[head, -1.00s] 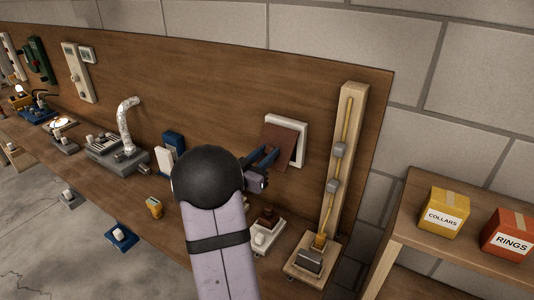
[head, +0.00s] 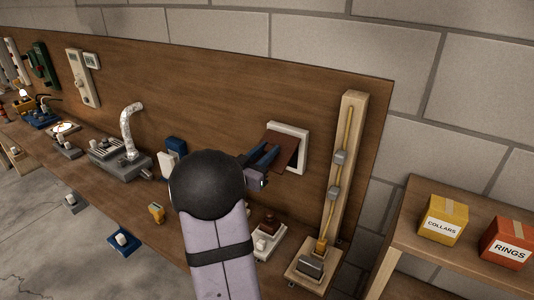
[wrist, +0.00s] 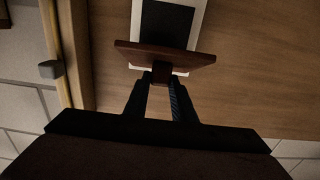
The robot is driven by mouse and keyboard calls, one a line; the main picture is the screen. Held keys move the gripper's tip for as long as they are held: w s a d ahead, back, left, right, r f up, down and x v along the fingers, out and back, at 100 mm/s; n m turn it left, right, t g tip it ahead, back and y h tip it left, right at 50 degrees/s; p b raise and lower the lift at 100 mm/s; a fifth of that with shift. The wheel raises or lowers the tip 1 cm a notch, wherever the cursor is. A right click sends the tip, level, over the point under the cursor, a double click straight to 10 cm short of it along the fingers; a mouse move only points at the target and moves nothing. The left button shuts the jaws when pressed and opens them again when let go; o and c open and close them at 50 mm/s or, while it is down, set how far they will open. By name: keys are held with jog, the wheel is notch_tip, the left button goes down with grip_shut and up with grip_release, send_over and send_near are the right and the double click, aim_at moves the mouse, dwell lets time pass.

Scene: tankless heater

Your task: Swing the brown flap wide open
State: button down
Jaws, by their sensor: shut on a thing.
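The brown flap (head: 284,151) sits in a white frame (head: 302,131) on the upright wooden board. It is tilted out from the frame. In the wrist view the flap (wrist: 190,54) stands edge-on in front of the frame, with a dark opening (wrist: 167,24) showing behind it. My gripper (head: 268,158) is at the flap's lower left in the head view. In the wrist view my gripper (wrist: 161,84) is shut on a small brown block at the flap's near side. My arm hides part of the bench.
A tall wooden post (head: 341,165) with a rope and grey blocks stands right of the flap. A shelf at the right holds a yellow box (head: 442,219) and a red box (head: 508,243). A silvery duct (head: 130,130) stands left of my arm.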

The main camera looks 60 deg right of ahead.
jog(key=c, duration=1.5)
grip_release()
jog(key=shift+w+r, duration=0.1)
jog(key=shift+r, duration=0.25)
jog(key=shift+f, duration=0.15)
jog(key=shift+f, duration=0.1)
jog(key=shift+a+b, duration=0.4)
jog(key=shift+a, duration=0.2)
jog(key=a+b, duration=0.2)
jog(key=a, duration=0.4)
